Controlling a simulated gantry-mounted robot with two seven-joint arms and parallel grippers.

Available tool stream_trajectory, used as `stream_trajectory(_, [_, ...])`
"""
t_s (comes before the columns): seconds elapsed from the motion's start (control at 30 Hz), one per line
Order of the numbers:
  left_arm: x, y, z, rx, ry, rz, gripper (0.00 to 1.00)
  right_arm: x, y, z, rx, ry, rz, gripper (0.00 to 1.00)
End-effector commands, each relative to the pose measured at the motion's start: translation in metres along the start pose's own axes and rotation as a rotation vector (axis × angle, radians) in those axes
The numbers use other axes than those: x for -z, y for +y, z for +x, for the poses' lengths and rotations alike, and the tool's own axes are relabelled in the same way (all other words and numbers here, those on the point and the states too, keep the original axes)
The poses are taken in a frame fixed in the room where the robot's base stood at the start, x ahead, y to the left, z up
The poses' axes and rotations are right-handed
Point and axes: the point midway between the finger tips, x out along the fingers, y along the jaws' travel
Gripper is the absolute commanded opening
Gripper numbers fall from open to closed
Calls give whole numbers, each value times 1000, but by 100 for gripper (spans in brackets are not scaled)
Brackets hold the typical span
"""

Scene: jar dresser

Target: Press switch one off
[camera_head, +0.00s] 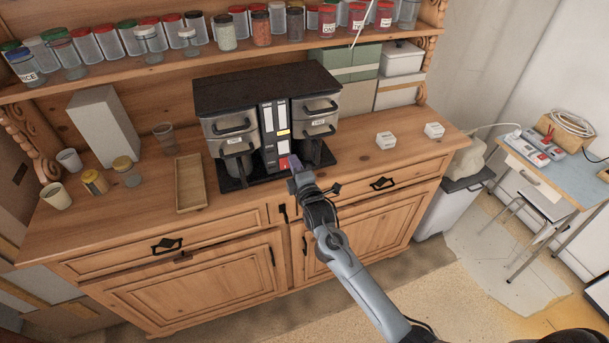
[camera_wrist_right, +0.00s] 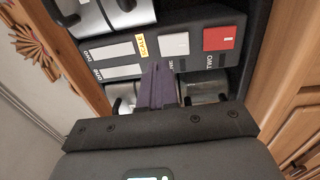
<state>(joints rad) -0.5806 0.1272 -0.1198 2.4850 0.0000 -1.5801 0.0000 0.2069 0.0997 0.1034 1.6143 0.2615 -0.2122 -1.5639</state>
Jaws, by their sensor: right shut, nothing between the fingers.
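A dark coffee machine (camera_head: 236,92) stands on the wooden dresser, with a narrow switch panel (camera_head: 268,125) down its middle. In the right wrist view the panel shows a red switch (camera_wrist_right: 220,38), a white switch (camera_wrist_right: 174,44), a yellow label (camera_wrist_right: 148,46) and two long white plates (camera_wrist_right: 111,51). Small lettering stands beside the switches; I cannot tell for sure which is switch one. My right gripper (camera_head: 292,161) is shut and empty in front of the lower panel. In the wrist view its fingertips (camera_wrist_right: 157,66) overlap the panel just below the white switch and yellow label; contact cannot be told.
Glass jars (camera_head: 262,28) line the shelf above. A wooden tray (camera_head: 191,183), a tall white box (camera_head: 103,124) and cups (camera_head: 56,196) stand left of the machine. Two small white boxes (camera_head: 386,140) stand right. The dresser top (camera_head: 365,165) is mostly clear there.

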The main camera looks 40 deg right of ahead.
Motion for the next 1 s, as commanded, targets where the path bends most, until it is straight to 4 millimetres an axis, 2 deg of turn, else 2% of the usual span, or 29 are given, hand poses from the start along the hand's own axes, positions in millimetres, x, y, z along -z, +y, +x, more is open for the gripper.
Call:
stream_trajectory(0.03, [-2, 0, 4, 0, -4, 0, 40, 0, 0, -11, -1, 0, -1, 0])
stream_trajectory(0.2, [-3, 1, 8, -3, -5, -3, 40, 0, 5, -39, 0, 0, -1, 0])
stream_trajectory(0.4, [-3, 3, 10, -7, -4, -9, 40, 0, 10, -62, 0, -1, -1, 0])
stream_trajectory(0.6, [-3, 3, 10, -9, -3, -11, 40, 0, 12, -71, 0, 0, 0, 0])
stream_trajectory(1.0, [-3, 2, 9, -5, -3, -6, 40, 0, 13, -71, -1, -1, 0, 0])
